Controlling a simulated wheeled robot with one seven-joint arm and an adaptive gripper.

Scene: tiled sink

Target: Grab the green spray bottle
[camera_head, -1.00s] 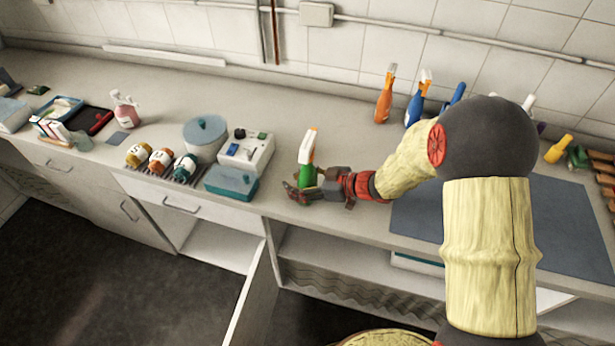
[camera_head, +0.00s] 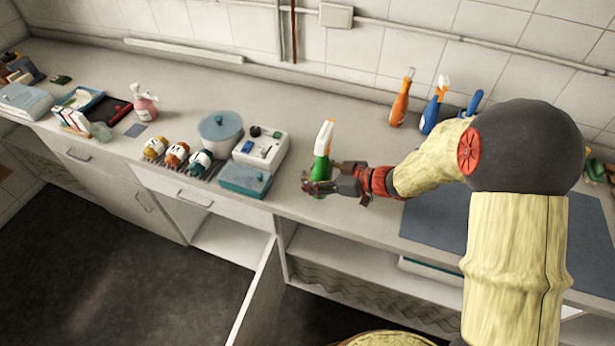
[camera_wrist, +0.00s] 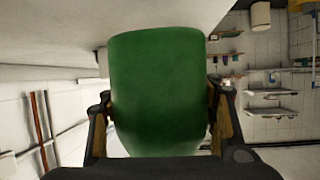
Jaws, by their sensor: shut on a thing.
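The green spray bottle (camera_head: 322,166) has a white and orange spray head and stands about upright at the counter's front part. My gripper (camera_head: 318,187) is shut on its lower body, reaching in from the right. In the wrist view the green bottle body (camera_wrist: 158,90) fills the middle, with a finger of my gripper (camera_wrist: 158,118) on each side of it. I cannot tell whether the bottle's base touches the counter.
A grey box device (camera_head: 262,148) and a teal-lidded box (camera_head: 245,180) stand just left of the bottle. Orange (camera_head: 401,100) and blue (camera_head: 433,108) spray bottles stand at the back right. A cabinet door (camera_head: 258,295) hangs open below. Bare counter lies behind the green bottle.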

